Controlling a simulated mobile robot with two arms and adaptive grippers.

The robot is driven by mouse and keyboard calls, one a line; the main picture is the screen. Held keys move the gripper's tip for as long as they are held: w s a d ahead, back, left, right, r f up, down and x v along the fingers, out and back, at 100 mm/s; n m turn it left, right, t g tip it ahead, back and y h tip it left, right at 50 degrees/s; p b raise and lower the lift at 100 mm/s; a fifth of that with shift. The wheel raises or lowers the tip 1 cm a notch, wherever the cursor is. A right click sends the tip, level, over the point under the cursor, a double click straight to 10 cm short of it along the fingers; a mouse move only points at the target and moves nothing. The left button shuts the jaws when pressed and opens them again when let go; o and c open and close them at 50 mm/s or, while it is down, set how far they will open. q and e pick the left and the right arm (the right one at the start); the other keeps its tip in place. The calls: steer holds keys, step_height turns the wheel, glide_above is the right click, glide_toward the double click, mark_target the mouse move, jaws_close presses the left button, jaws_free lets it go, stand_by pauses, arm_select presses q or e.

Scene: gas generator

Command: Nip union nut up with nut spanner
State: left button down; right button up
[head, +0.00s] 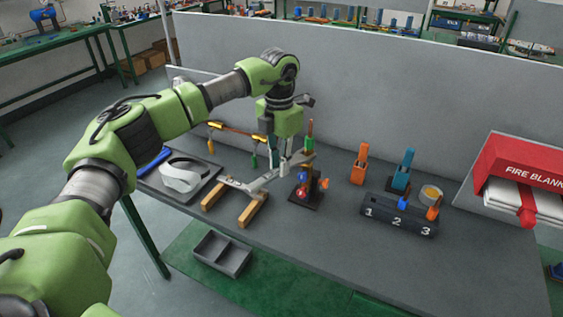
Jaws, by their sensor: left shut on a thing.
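My right gripper is out of view.
A rail with hanging tools (236,130) stands behind the spanner. Orange (359,164) and blue (402,171) holders and a numbered rack (398,216) stand right. The bench front (330,250) is clear.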

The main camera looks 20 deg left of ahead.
mark_target(265, 177)
arm_select(q)
steer(key=shift+n, duration=0.4)
steer(key=shift+s+a+b, duration=0.1)
steer(key=shift+s+a, duration=0.25)
steer(key=shift+s, duration=0.4)
steer(key=shift+s+a+b, duration=0.1)
steer(key=shift+s+a, duration=0.2)
steer(key=shift+s, duration=0.45)
steer(key=shift+s+a+b, duration=0.1)
steer(key=shift+s+a, duration=0.25)
steer(key=shift+s, duration=0.4)
